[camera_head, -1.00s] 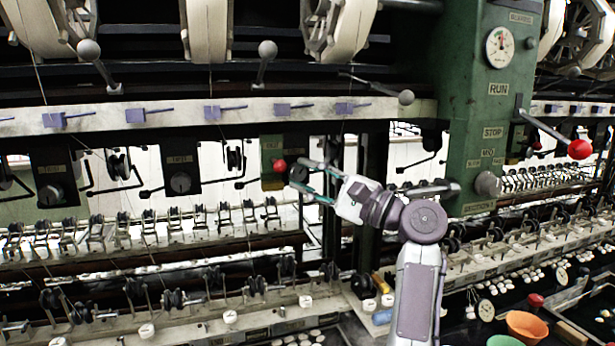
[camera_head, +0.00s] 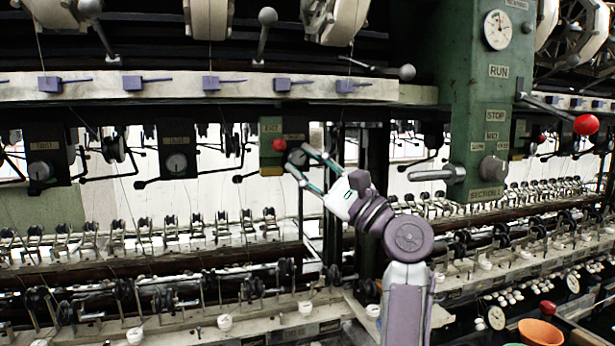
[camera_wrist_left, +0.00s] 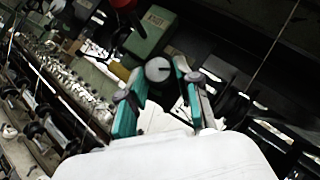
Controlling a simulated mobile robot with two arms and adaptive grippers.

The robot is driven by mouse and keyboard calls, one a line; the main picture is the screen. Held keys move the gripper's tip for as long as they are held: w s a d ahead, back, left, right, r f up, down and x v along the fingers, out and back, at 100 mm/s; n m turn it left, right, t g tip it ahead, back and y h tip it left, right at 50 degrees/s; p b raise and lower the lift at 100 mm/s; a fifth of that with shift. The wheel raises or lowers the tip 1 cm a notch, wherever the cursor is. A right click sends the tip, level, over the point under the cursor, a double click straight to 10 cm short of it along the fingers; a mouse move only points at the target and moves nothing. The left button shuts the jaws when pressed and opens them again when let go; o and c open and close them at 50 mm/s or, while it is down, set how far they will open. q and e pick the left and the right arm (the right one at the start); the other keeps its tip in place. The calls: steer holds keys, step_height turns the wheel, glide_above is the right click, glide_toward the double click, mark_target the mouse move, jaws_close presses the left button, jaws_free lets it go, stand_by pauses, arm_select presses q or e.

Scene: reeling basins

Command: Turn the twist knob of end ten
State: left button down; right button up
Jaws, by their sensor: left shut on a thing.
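A round twist knob (camera_head: 297,157) sits on a dark box just right of a green box with a red ball. In the left wrist view the knob face (camera_wrist_left: 158,69) is pale with a dark line across it. My left gripper (camera_head: 296,158) is shut on this knob, with one teal-lined finger on each side; the fingers also show in the left wrist view (camera_wrist_left: 158,76). The gripper reaches up and to the left. I cannot read an end number by the knob. My right gripper is not in view.
Similar twist knobs stand further left, one (camera_head: 177,162) on a dark box. The green box (camera_head: 271,150) with its red ball (camera_head: 279,145) is close beside the gripper. A green column (camera_head: 480,120) with a gauge and levers stands to the right. Reeling spools run below.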

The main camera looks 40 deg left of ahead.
arm_select(q)
steer(key=shift+r, duration=0.1)
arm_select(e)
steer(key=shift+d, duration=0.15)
arm_select(q)
steer(key=c, duration=1.2)
jaws_free()
steer(key=o, duration=0.4)
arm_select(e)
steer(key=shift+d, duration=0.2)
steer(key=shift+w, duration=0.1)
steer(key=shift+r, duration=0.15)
